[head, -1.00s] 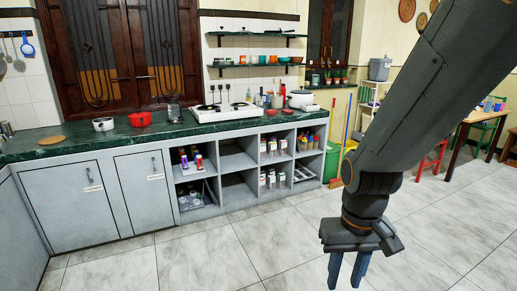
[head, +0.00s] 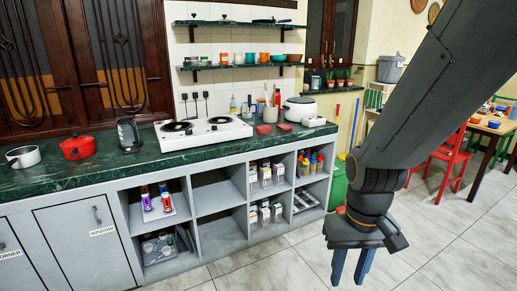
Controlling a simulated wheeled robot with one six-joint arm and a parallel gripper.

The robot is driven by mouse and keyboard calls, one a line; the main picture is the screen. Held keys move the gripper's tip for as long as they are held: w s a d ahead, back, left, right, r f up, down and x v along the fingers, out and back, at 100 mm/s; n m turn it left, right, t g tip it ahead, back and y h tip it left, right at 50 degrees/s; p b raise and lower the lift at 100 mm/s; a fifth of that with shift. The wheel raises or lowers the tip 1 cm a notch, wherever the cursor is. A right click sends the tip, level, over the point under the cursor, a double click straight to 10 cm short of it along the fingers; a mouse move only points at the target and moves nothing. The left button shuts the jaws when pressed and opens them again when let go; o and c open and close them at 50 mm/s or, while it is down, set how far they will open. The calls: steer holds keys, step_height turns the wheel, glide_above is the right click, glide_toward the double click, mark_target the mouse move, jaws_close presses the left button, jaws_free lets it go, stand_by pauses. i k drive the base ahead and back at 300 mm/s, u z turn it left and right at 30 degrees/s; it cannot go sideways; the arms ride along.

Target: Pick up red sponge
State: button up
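Two small red items (head: 263,129) (head: 284,126) lie on the green counter to the right of the stove. They are too small for me to tell whether either is the red sponge. My gripper (head: 351,268) hangs in the right foreground, over the tiled floor in the picture. Its two blue-grey fingers point down and are apart, with nothing seen between them. It is well away from the counter top.
The green counter (head: 170,163) holds a white stove (head: 203,131), a red pot (head: 77,147), a grey pot (head: 22,156) and a white cooker (head: 300,109). Open shelves with bottles are below. A red chair (head: 453,160) stands right. Floor tiles are clear in front.

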mark_target(264, 128)
steer(key=u, duration=0.1)
steer(key=i, duration=3.15)
steer(key=u, duration=0.2)
